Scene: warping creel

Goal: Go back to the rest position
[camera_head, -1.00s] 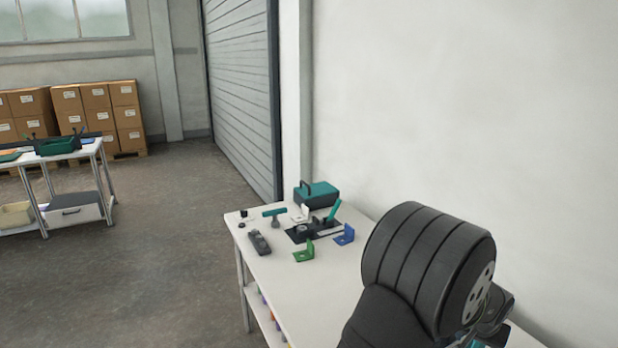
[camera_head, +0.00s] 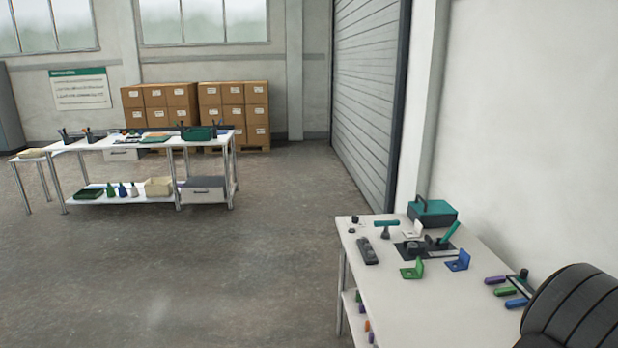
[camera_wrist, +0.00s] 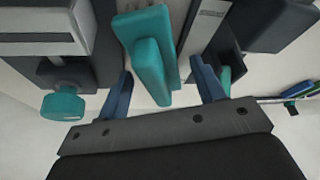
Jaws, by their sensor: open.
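In the wrist view, my gripper (camera_wrist: 161,65) shows two blue fingers spread apart. An upright teal piece (camera_wrist: 152,58) appears between and beyond them; I see no finger closed on it. A teal knob (camera_wrist: 63,103) and grey-black fixture parts (camera_wrist: 45,25) are at the left. In the head view, part of my dark arm is at the lower right; my gripper is out of that picture.
A white workbench (camera_head: 395,310) at the right holds a teal-and-grey box (camera_head: 432,212), a green bracket (camera_head: 412,269), a blue bracket (camera_head: 458,261) and coloured handles. A white table (camera_head: 100,146) stands across open floor, before stacked cartons (camera_head: 232,105).

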